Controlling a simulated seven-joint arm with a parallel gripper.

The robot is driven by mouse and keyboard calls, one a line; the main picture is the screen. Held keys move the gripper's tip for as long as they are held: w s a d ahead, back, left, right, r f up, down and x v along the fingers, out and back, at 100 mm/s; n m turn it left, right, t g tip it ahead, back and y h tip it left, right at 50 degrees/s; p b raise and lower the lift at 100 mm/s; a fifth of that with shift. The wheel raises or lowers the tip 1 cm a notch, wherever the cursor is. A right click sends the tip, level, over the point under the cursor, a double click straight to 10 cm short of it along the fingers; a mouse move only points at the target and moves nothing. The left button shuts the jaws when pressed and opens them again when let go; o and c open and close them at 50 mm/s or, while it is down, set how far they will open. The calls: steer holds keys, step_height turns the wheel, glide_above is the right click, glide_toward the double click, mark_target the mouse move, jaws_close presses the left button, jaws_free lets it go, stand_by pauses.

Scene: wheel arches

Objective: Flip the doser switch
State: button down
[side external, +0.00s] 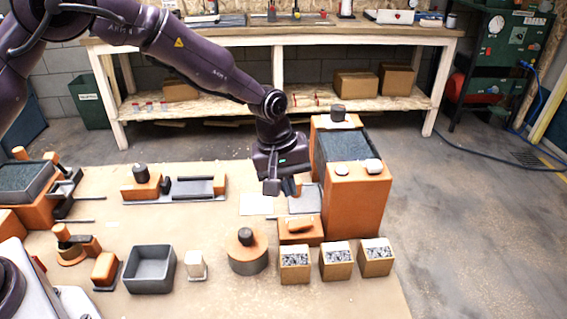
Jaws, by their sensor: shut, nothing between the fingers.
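A tall orange machine (352,205) with a dark grey block at its upper middle stands at the right end of the table and may be the doser. A low orange box (301,232) with a lighter rounded piece on top (299,225) sits at its front left. I cannot tell which part is the doser switch. My gripper (283,188) points down, shut and empty, above the table just left of the tall machine and behind the low box. It seems apart from both, though its fingertips are small and dark here.
Several small orange boxes of grey granules (337,259) line the front right, beside a round knobbed container (247,254). An open grey tray (150,270) and a white-topped block (196,265) stand further left. A grey rail fixture (190,189) lies behind. Bare table (190,225) lies between.

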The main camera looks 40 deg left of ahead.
mark_target(306, 220)
steer(key=r, duration=0.3)
steer(key=s+r, duration=0.1)
steer(key=r, duration=0.1)
steer(key=shift+a+r, duration=0.2)
steer(key=shift+a, duration=0.2)
steer(key=shift+w, duration=0.1)
steer(key=shift+w+d+r, duration=0.25)
steer(key=shift+w+d, duration=0.25)
steer(key=f, duration=0.4)
steer(key=w+d+f, duration=0.1)
steer(key=f, duration=0.4)
steer(key=w+d+f, duration=0.1)
steer(key=f, duration=0.3)
steer(key=shift+f, duration=0.4)
